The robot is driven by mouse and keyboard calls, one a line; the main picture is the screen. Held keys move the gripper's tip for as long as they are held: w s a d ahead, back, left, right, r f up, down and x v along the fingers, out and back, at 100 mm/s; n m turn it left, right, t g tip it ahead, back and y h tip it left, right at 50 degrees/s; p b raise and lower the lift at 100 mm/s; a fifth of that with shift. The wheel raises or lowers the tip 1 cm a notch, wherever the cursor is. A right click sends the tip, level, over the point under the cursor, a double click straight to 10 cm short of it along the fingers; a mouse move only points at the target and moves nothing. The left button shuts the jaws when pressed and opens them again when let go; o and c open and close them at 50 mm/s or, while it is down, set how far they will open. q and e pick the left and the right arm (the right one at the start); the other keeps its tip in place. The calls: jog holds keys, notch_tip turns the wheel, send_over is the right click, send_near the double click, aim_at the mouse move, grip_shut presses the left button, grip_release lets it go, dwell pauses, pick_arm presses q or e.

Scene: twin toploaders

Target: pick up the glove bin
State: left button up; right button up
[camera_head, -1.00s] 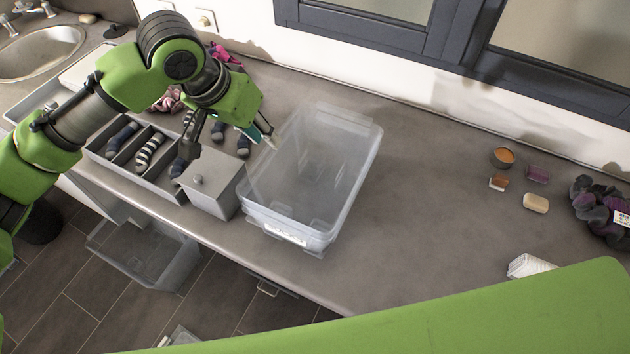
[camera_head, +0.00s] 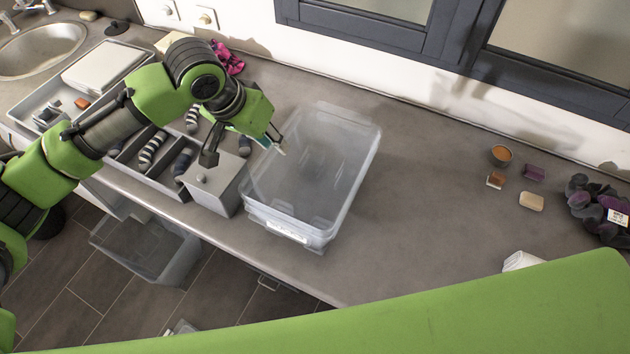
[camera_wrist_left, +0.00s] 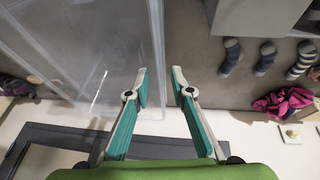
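A clear plastic bin (camera_head: 318,180) with a white label on its front stands on the counter; I cannot read the label, so I cannot tell if it is the glove bin. It looks empty. It also shows in the left wrist view (camera_wrist_left: 95,50). My left gripper (camera_head: 245,153) is open beside the bin's left side, one finger close to its rim, the other above a grey lidded box. My right gripper is out of view; a green arm link of mine covers the foreground.
The grey lidded box (camera_head: 215,186) stands close left of the bin, beside a divided tray (camera_head: 172,186) with socks. Another clear bin (camera_head: 140,248) is below the counter edge. Small items and a dark purple bundle (camera_head: 597,207) lie at right.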

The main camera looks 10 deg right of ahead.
pick_arm(q)
jog(key=shift+f, duration=0.1)
dwell(0.3)
grip_shut()
